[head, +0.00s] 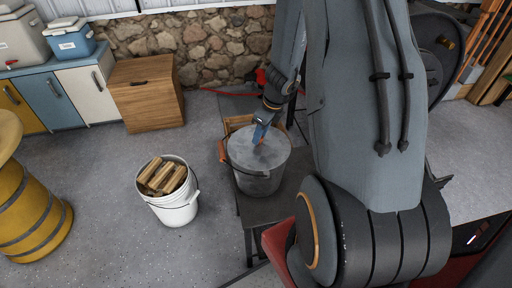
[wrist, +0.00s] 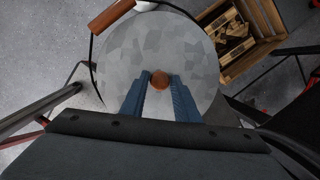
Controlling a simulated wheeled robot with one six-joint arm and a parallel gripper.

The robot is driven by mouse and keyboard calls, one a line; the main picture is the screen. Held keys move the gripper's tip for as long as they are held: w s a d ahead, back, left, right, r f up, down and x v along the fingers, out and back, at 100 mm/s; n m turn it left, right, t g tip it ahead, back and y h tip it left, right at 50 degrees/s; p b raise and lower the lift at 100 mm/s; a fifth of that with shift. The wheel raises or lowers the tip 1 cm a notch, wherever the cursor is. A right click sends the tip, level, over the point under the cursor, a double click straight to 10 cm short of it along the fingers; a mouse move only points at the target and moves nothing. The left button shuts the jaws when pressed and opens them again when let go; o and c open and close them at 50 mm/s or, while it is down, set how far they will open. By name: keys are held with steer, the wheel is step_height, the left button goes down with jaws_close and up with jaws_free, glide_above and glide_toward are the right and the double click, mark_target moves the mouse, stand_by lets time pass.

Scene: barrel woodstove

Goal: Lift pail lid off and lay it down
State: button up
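The grey metal pail (head: 258,182) stands on a dark bench, its round grey lid (head: 243,147) on top and level. The lid fills the middle of the wrist view (wrist: 125,55). A small brown knob (wrist: 160,80) rises from the lid's centre. My gripper (head: 260,138) comes down from above, its blue fingertips at the knob. In the wrist view the fingertips (wrist: 160,77) are apart with the knob between them. I cannot tell if they press on it. The pail's wire handle with a brown grip (wrist: 110,17) hangs at its side.
A wooden crate (wrist: 252,62) stands close behind the pail. A white bucket of split wood (head: 175,208) is on the floor to the left. The dark bench (head: 290,205) has bare room right of and in front of the pail. A yellow barrel (head: 25,210) stands far left.

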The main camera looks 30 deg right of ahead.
jaws_close()
steer(key=shift+r+p, duration=1.1)
steer(key=shift+p, duration=0.25)
steer(key=shift+r+p, duration=2.4)
steer(key=shift+p, duration=0.6)
